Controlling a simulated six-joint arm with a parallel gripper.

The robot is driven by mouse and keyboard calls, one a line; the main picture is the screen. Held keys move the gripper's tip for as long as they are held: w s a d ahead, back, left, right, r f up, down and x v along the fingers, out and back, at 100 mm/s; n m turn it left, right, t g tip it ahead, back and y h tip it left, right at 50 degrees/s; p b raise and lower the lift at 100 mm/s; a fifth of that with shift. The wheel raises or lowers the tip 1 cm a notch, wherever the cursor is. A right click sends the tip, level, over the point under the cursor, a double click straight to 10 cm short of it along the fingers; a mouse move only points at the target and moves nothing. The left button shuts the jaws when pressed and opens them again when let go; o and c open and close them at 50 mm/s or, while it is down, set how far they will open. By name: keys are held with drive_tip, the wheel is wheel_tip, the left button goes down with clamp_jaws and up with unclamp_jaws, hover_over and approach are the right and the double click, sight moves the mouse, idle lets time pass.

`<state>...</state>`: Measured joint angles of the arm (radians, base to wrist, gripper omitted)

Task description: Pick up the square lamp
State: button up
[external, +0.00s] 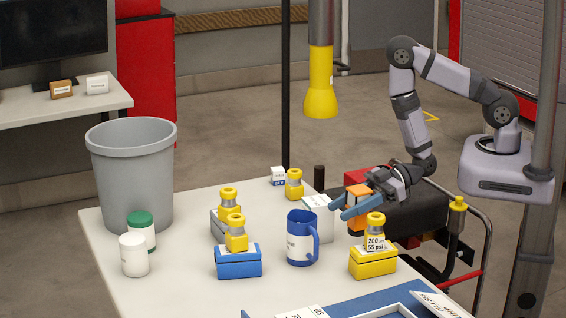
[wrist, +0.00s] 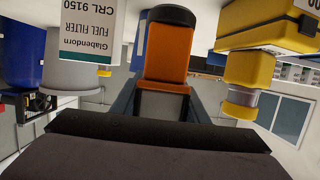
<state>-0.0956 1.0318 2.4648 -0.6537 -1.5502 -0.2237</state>
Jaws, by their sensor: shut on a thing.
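The square lamp (wrist: 167,55) looks like an orange block with a black end and a grey section. In the wrist view it sits between the two fingers of my gripper (wrist: 165,105). In the external view my gripper (external: 352,206) is at the right side of the table, with its blue fingers shut on the orange lamp (external: 357,191). The fingers hide part of the lamp. I cannot tell whether its lower end touches the table.
A white box (external: 318,217) and a blue mug (external: 300,240) stand close to the left of my gripper. A yellow box with a yellow-capped part (external: 373,262) stands just in front. Blue box (external: 238,262), white jar (external: 133,254) and grey bin (external: 130,170) are farther left. A yellow post (external: 321,85) hangs above.

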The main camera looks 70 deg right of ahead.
drive_tip(key=shift+r, duration=2.45)
